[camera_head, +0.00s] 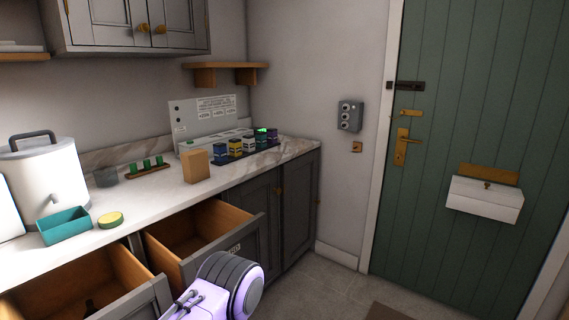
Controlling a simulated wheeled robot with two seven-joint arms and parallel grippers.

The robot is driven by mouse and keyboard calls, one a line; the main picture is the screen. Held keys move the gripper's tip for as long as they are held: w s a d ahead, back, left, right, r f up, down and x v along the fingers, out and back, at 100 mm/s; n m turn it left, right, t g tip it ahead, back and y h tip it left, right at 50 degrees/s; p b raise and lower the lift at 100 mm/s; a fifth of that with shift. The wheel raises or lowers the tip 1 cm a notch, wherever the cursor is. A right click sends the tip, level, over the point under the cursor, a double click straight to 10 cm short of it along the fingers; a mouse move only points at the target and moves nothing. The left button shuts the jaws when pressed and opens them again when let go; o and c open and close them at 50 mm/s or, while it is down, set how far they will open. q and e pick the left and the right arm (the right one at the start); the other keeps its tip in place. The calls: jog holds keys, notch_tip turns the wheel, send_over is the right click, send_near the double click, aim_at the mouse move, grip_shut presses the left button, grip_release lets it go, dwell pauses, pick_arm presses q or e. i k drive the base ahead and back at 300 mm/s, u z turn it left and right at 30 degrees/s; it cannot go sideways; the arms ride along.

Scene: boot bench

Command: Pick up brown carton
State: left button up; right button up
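The brown carton (196,165) stands upright on the pale countertop, in the middle of the picture, left of a row of small coloured boxes. Nothing covers it. Part of one of my arms shows at the bottom centre, in purple and dark grey, well below and in front of the counter. No gripper fingers are visible, and neither gripper can be seen near the carton.
Two open drawers (205,240) jut out below the counter (140,205). A teal tray (64,227), a yellow-green round tin (110,219) and a white urn (48,180) stand on the left. Small coloured boxes (235,148) stand right of the carton. A green door (480,120) is at right.

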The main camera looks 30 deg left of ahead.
aim_at(194, 165)
jog(key=z, duration=0.45)
jog(key=i, duration=2.05)
jog(key=u, duration=2.15)
